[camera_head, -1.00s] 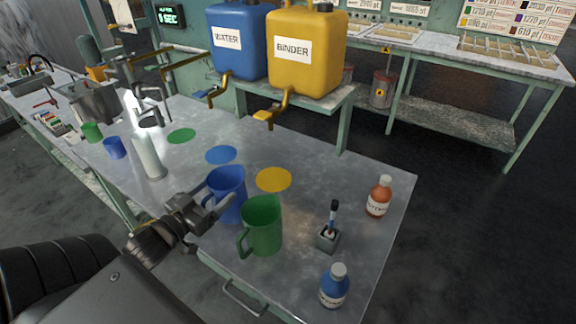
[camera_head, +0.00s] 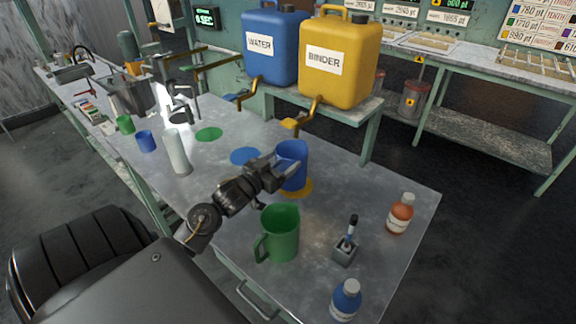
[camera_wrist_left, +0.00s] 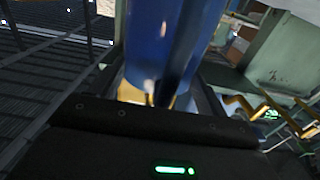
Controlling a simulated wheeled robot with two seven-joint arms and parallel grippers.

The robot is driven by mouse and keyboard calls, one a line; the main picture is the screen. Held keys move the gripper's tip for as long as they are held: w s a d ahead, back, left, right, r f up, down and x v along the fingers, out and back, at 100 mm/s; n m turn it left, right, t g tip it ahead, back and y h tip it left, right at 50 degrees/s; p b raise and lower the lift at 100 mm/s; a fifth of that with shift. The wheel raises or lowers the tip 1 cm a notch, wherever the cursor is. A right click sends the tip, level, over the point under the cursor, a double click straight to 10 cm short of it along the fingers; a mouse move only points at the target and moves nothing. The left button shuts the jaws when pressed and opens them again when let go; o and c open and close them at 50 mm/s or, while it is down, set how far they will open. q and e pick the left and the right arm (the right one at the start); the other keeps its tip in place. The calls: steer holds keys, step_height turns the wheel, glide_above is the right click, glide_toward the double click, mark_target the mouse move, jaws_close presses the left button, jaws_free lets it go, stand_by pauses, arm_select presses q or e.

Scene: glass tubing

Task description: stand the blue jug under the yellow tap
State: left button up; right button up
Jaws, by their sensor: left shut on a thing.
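The blue jug (camera_head: 294,168) is upright at the yellow disc (camera_head: 301,192) on the metal table, below the yellow tap (camera_head: 299,122) of the yellow BINDER tank (camera_head: 338,62). The jug covers much of the disc; I cannot tell whether its base touches it. My left gripper (camera_head: 282,172) is shut on the jug from its left side. The jug (camera_wrist_left: 175,40) fills the middle of the left wrist view between the fingers. My right gripper is not in view.
A green jug (camera_head: 280,232) stands close in front. The blue WATER tank (camera_head: 274,45) is left of the yellow one. A brush holder (camera_head: 345,252), an orange bottle (camera_head: 400,213) and a blue bottle (camera_head: 345,300) stand to the right. A white cylinder (camera_head: 177,152) stands at left.

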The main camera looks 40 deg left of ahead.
mark_target(281, 170)
arm_select(q)
steer(key=shift+w, duration=1.2)
step_height(281, 170, down, 3)
steer(key=shift+f, duration=0.25)
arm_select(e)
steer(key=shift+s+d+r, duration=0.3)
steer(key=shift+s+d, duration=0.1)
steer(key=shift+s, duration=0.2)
arm_select(q)
steer(key=shift+f, duration=0.15)
steer(key=o, duration=1.3)
steer(key=shift+o, duration=0.2)
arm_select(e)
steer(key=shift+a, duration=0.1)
arm_select(q)
steer(key=shift+p, duration=0.3)
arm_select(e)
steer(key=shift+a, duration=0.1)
